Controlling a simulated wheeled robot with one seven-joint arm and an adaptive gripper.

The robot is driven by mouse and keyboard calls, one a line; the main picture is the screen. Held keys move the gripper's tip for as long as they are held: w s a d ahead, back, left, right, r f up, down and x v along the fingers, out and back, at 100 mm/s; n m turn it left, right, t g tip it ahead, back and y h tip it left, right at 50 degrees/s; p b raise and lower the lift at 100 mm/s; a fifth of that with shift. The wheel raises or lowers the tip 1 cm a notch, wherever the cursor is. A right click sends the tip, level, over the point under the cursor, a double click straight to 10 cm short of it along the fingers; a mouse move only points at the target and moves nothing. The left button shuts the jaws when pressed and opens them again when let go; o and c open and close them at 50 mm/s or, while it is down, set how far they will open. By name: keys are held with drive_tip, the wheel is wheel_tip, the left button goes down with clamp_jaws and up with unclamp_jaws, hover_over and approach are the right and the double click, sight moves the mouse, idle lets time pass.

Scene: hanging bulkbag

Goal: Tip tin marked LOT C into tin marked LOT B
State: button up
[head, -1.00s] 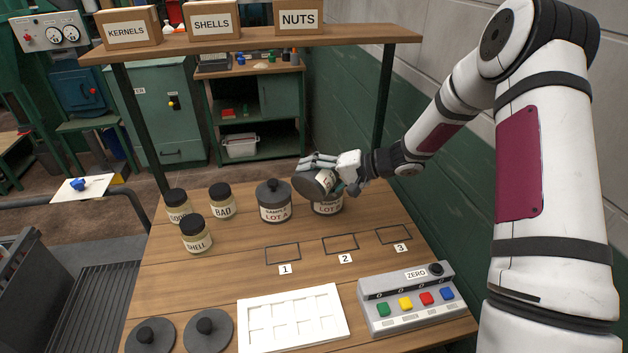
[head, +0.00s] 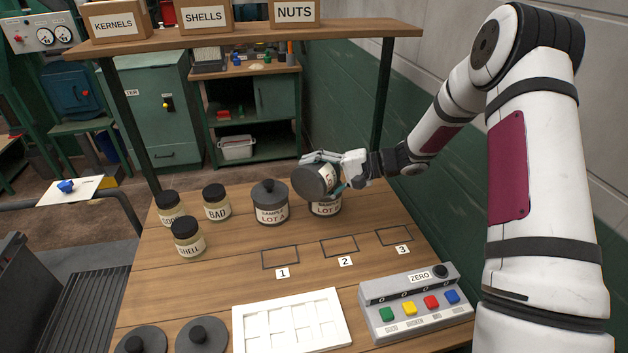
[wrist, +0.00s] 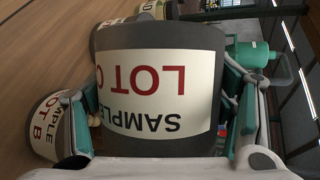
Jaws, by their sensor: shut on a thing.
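My gripper (head: 334,172) is shut on the dark grey tin marked LOT C (head: 311,182) and holds it tipped over, just above the tin marked LOT B (head: 325,209). In the wrist view the LOT C tin (wrist: 160,75) fills the middle between my fingers, its label upside down. The LOT B tin (wrist: 42,125) shows at the left edge of that view. In the head view, LOT B stands upright on the table, its top hidden behind the tipped tin. The mouth of LOT C and any contents are not visible.
The lidded LOT A tin (head: 270,204) stands close left of LOT B. Jars marked BAD (head: 216,203) and SHELL (head: 187,238) stand farther left. A white tray (head: 291,322), a button box (head: 416,303) and two round lids (head: 202,338) lie in front. Outlined squares 1 to 3 are empty.

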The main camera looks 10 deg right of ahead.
drive_tip(key=shift+w+d+r+m+y+b, duration=0.45)
drive_tip(key=shift+m+y+b, duration=0.25)
drive_tip(key=shift+m+b, duration=0.2)
